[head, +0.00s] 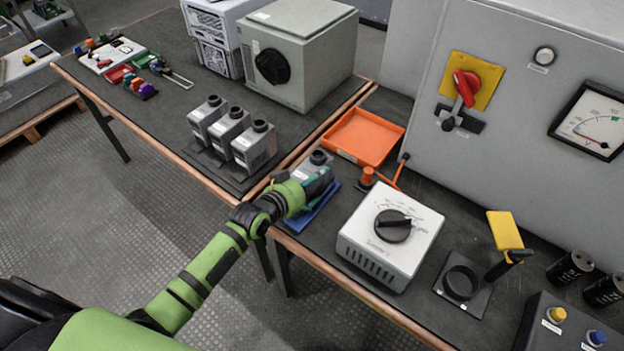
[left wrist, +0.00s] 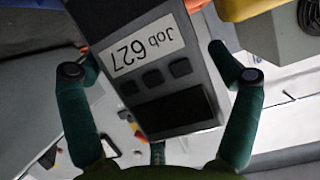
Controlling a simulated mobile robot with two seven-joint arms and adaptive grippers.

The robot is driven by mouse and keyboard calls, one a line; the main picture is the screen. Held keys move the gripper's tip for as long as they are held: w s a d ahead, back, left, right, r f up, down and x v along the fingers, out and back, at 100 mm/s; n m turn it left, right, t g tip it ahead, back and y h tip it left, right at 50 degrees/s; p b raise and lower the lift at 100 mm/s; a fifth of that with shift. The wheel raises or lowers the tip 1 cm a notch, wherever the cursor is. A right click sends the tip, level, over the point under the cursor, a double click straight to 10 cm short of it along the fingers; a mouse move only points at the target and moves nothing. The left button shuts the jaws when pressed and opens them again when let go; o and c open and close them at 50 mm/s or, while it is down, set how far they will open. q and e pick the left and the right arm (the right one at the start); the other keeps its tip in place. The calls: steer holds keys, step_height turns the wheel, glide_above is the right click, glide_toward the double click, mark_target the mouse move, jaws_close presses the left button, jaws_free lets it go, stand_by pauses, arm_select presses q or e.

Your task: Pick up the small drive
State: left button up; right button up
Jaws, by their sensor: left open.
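The small drive (head: 316,163) is a grey box with a dark round knob on top. It stands at a blue mat (head: 316,218) near the corner of the bench, partly hidden behind my left gripper (head: 318,184). In the left wrist view, the drive (left wrist: 150,58) shows a white "Job 627" label, dark buttons and a dark panel. The green fingers of my left gripper (left wrist: 160,72) are open, one on each side of the drive. A gap shows beside the right finger; contact at the left finger is unclear. My right gripper is not in view.
Three similar grey drives (head: 230,129) stand on the left bench. An orange tray (head: 348,151) lies behind the small drive. An orange-knobbed piece (head: 367,177) and a white dial box (head: 387,238) stand to its right. A large grey cabinet (head: 415,135) rises behind.

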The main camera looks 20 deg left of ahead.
arm_select(q)
steer(key=c, duration=1.5)
steer(key=shift+r, duration=0.25)
